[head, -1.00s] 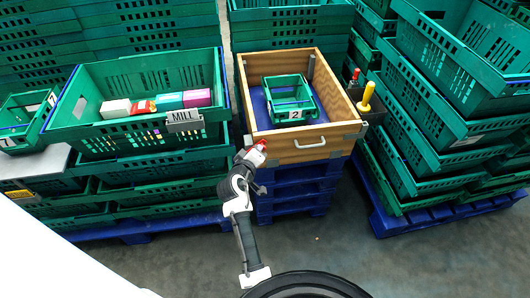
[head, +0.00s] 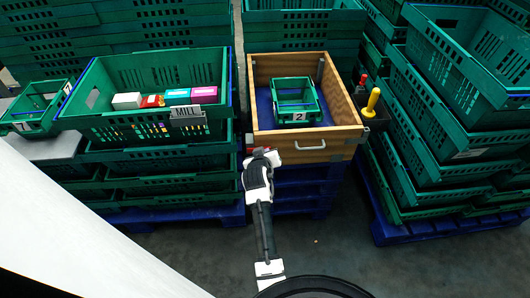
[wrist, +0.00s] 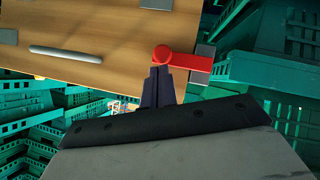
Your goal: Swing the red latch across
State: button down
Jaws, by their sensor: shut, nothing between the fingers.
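The red latch (wrist: 192,62) is at a front corner of the wooden crate (wrist: 115,38). In the wrist view its round end lies on the wood and its flat arm points right, past the crate's edge. My gripper (wrist: 158,74) is shut and empty, with its fingertips just below the round end, close to the arm's lower edge. I cannot tell whether they touch it. In the head view my gripper (head: 264,154) is at the crate's lower left front corner, and only a bit of red latch (head: 250,150) shows beside it.
The crate front has a pale handle (head: 310,146). Inside the crate is a small green bin (head: 297,84) marked 2. A green MILL crate (head: 150,130) with boxes stands to the left. A black holder (head: 375,122) with yellow and red handles is at the right. Stacked green crates stand around.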

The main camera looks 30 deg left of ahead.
jog(key=shift+d+f, duration=0.1)
jog(key=shift+f, duration=0.05)
dwell(0.6)
jog(key=b+v, duration=0.2)
jog(key=v, duration=1.1)
jog(key=shift+s, duration=0.35)
jog(key=shift+d, duration=0.1)
